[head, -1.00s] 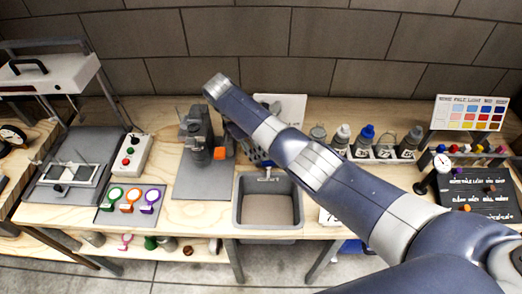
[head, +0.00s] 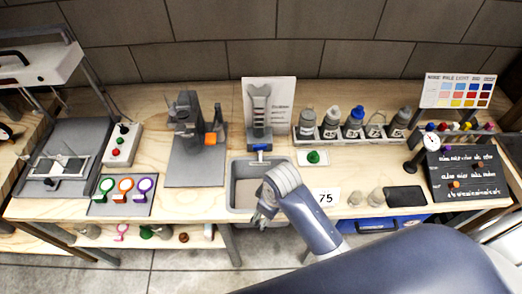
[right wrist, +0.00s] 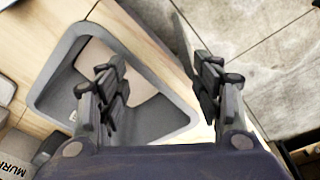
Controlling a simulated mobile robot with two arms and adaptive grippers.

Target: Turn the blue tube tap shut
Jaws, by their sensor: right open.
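A small blue piece (head: 261,147) sits on top of the fitting at the sink's back edge in the head view; it is too small to tell whether it is the tube tap or how it is turned. The grey sink (head: 231,185) lies below it; it also shows in the right wrist view (right wrist: 60,62). My right gripper (head: 259,219) is over the sink's front edge, apart from the blue piece. In the right wrist view the gripper (right wrist: 158,88) has its fingers wide apart with nothing between them. My left gripper is not in view.
Small coloured caps (head: 467,126) line the board at far right.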

